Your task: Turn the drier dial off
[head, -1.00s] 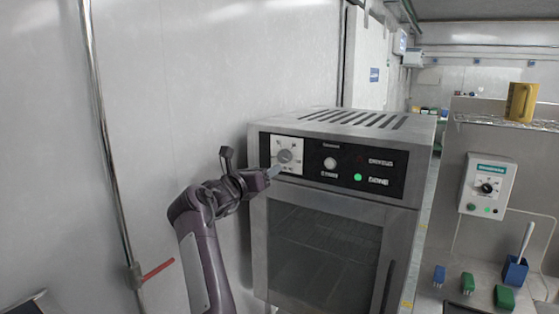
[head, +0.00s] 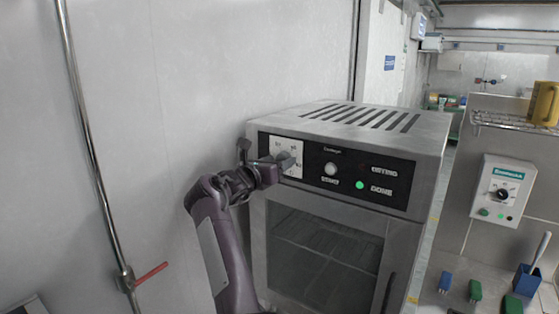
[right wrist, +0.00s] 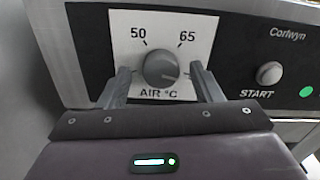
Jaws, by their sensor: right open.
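The drier (head: 330,200) is a steel cabinet with a glass door and a black control panel. Its grey round dial (right wrist: 161,68) sits on a white plate marked 50, 65 and AIR °C. The dial's light mark points right and slightly down in the right wrist view. My right gripper (right wrist: 160,73) is open, with one finger on each side of the dial; gaps show between fingers and knob. In the head view my right gripper (head: 283,164) covers part of the dial plate. My left gripper is not in view.
A START button (head: 330,168) and a lit green DONE lamp (head: 360,185) sit right of the dial. A wall stands close on the left, with a vertical pipe and red lever (head: 151,274).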

